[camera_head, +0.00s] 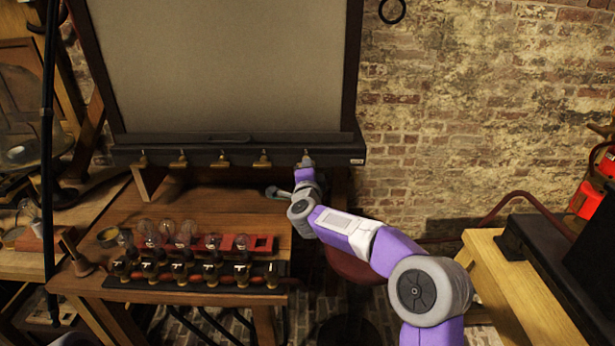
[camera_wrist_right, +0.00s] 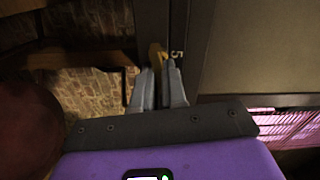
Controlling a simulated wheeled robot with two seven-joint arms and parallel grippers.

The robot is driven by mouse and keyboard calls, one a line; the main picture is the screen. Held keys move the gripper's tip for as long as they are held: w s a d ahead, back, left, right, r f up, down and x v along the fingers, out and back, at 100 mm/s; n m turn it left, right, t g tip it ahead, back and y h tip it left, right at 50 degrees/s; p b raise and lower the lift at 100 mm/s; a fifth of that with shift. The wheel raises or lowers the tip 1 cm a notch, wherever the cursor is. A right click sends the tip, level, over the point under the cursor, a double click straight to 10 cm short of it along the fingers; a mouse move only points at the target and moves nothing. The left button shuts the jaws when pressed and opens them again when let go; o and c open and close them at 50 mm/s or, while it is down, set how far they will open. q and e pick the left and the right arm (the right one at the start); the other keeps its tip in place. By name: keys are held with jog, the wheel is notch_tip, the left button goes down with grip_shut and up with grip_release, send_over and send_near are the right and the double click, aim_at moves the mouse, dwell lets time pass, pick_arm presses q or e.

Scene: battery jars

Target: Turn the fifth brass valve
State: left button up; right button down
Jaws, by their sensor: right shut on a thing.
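A row of small brass valves (camera_head: 222,158) hangs along the dark ledge (camera_head: 240,147) under the big grey board. My right arm reaches up to the rightmost one, and my right gripper (camera_head: 306,161) mostly covers it. In the right wrist view, the fifth brass valve (camera_wrist_right: 156,52) shows beside a white "5" on the dark frame. The grey fingers of my right gripper (camera_wrist_right: 160,72) are shut on this valve, with their tips at its lower part. How far the valve is turned I cannot tell. My left gripper is not in view.
Below the ledge stands a wooden bench (camera_head: 190,207) with glass bulbs (camera_head: 168,232), a red holder (camera_head: 262,243) and a dark strip of brass fittings (camera_head: 210,277). A brick wall (camera_head: 480,100) is behind. A wooden table (camera_head: 500,275) stands at the right.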

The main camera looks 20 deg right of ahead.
jog(key=shift+m+b, duration=0.7)
jog(key=shift+m, duration=0.3)
jog(key=c, duration=1.2)
grip_release()
jog(key=shift+v, duration=3.8)
